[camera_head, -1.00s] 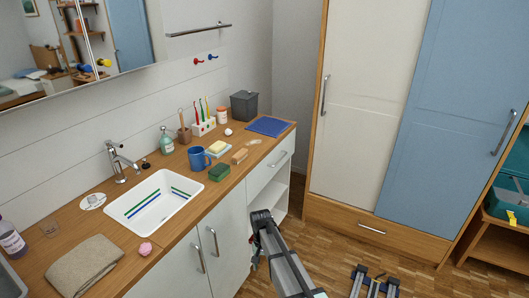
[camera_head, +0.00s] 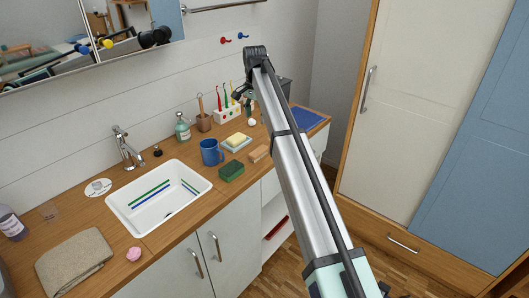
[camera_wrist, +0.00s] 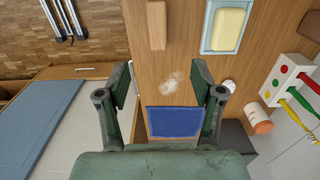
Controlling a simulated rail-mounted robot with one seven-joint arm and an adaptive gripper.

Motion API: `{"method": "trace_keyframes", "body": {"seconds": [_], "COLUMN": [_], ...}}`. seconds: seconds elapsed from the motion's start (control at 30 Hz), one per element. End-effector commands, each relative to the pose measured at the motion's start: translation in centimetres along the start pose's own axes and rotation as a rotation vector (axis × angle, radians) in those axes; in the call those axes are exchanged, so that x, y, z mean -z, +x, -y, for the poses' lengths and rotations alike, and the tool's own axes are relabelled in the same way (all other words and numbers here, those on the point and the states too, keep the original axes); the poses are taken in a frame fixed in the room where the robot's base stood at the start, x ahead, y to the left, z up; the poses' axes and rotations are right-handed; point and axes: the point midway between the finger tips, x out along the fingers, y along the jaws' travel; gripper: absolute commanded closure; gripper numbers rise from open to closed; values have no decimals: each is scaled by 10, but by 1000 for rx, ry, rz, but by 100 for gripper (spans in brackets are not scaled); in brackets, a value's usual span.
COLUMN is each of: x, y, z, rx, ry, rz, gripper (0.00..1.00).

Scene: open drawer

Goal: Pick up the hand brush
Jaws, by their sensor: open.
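The hand brush appears to be the small light-brown wooden block (camera_head: 259,153) on the counter, right of the green sponge. It also shows at the top of the wrist view (camera_wrist: 157,25), lying flat with its bristles not visible. My gripper (camera_head: 243,94) is raised above the back right of the counter, behind my forearm. In the wrist view my gripper (camera_wrist: 161,80) is open and empty, its fingers apart over the wooden counter. The block lies beyond the fingertips, and nothing touches it.
A soap dish with yellow soap (camera_wrist: 226,28), a green sponge (camera_head: 231,171) and a blue mug (camera_head: 210,152) stand near the block. A toothbrush holder (camera_wrist: 287,80) and a blue cloth (camera_wrist: 174,122) are nearby. The wall and mirror (camera_head: 80,35) bound the counter behind.

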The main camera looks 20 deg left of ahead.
Motion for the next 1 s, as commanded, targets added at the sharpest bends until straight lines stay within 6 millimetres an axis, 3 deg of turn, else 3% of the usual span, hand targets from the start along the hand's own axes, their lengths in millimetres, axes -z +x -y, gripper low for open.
{"method": "trace_keyframes", "body": {"seconds": [0.17, 0.6, 1.0], "x": [-2, 0, 2], "y": [20, 102, 127], "z": [-1, -1, -2], "rx": [-2, -1, -1], "ry": [2, 1, 1], "rz": [1, 1, 1], "gripper": [33, 33, 33]}}
